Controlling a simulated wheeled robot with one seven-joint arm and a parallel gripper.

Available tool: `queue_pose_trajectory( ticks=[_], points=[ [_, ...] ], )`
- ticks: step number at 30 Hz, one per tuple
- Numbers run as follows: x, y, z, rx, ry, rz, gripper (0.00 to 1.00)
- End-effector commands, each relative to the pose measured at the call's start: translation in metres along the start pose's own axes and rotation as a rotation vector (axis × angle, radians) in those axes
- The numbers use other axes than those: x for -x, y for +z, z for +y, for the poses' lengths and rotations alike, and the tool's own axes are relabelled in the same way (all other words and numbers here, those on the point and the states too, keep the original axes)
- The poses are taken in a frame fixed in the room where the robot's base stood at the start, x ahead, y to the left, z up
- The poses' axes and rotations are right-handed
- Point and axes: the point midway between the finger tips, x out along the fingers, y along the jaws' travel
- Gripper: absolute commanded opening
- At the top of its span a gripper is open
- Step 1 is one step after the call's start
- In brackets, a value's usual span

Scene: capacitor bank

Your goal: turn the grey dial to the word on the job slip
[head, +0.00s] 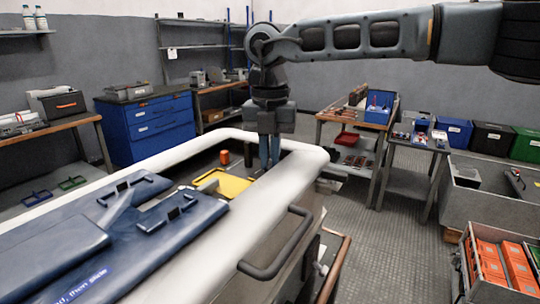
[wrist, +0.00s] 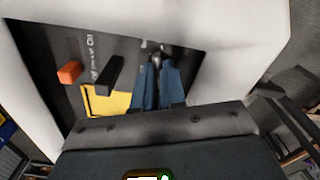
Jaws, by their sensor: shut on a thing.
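My gripper (head: 269,165) reaches down into the open recess of the white-rimmed unit. In the wrist view its blue fingers (wrist: 156,62) are closed together at the tips on a small grey piece (wrist: 154,46), which looks like the grey dial. The fingers hide most of it, and its pointing direction cannot be read. White lettering (wrist: 91,58) on the dark panel is too blurred to read. I cannot make out a job slip for certain.
An orange knob (head: 224,157), a black bar (wrist: 109,75) and a yellow piece (head: 226,184) are left of my fingers in the recess. The white rim (head: 300,165) surrounds it closely. A blue cover (head: 60,245) lies in front; a dark handle (head: 280,250) juts from the side.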

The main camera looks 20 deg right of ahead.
Motion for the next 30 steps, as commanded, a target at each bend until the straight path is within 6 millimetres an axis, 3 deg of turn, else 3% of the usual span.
queue_pose_trajectory(
  ticks=[5,6,9,17,30],
  points=[
    [0.002,0.001,0.001,-0.002,0.003,-0.003,0.00],
    [0.002,0.001,0.001,-0.002,0.003,-0.003,0.12],
    [0.002,0.001,0.001,-0.002,0.003,-0.002,0.21],
    [0.003,0.001,0.000,-0.001,0.001,-0.001,0.21],
    [0.064,0.001,0.000,-0.002,0.002,-0.004,0.21]
  ],
)
